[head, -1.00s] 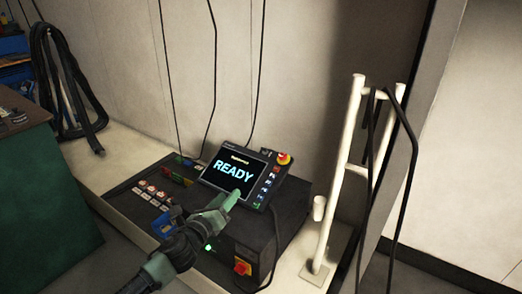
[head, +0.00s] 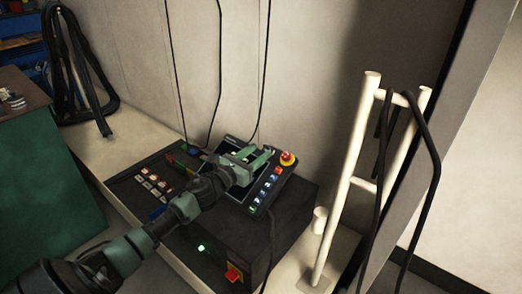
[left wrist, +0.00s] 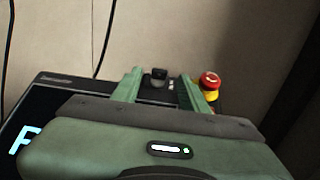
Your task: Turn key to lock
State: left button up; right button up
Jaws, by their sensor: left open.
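The pendant (head: 231,194) with its screen leans on top of the black control box. My left gripper (head: 262,156) is over the pendant's upper edge, with its green fingers apart, and covers most of the screen. In the left wrist view a small dark key switch (left wrist: 158,77) at the pendant's top edge shows between the fingertips (left wrist: 160,84). A gap shows on each side of it, and I cannot tell whether the fingers are level with it. In the head view the gripper hides the key switch. My right gripper is not in view.
A red emergency stop button (head: 288,158) on a yellow base sits just right of the fingers, also in the left wrist view (left wrist: 209,81). A white rack (head: 345,180) with black cables stands at the right. Cables hang behind the pendant. A green bench (head: 40,180) is at the left.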

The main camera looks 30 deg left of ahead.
aim_at(267, 148)
pick_arm(q)
jog(key=shift+w, duration=1.4)
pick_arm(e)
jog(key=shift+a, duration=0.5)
pick_arm(q)
grip_shut()
